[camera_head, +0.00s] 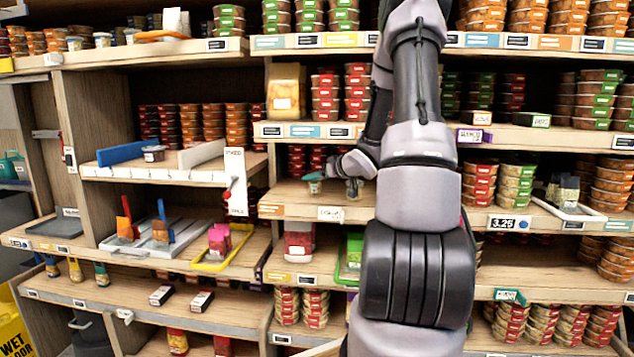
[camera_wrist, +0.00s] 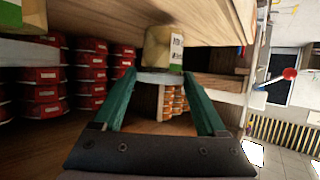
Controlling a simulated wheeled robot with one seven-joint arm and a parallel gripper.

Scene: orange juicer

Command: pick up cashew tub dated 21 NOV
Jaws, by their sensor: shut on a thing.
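A pale tan tub (camera_wrist: 158,50) with a white and green label shows between the tips of the two green fingers in the wrist view. Its grey rim faces me, and the small print on the label cannot be read, so its date is unclear. My gripper (camera_wrist: 160,80) is shut on this tub, beside stacks of red tubs under a wooden shelf. In the head view, my gripper (camera_head: 314,178) is at the middle shelf, left of my arm. The tub cannot be made out clearly there.
Stacked red tubs (camera_wrist: 42,85) stand close on the left in the wrist view. A wooden shelf board (camera_wrist: 100,15) runs just above. In the head view, a white price sign (camera_head: 235,180) stands left of my gripper. Bare shelf surface (camera_head: 285,195) lies below it.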

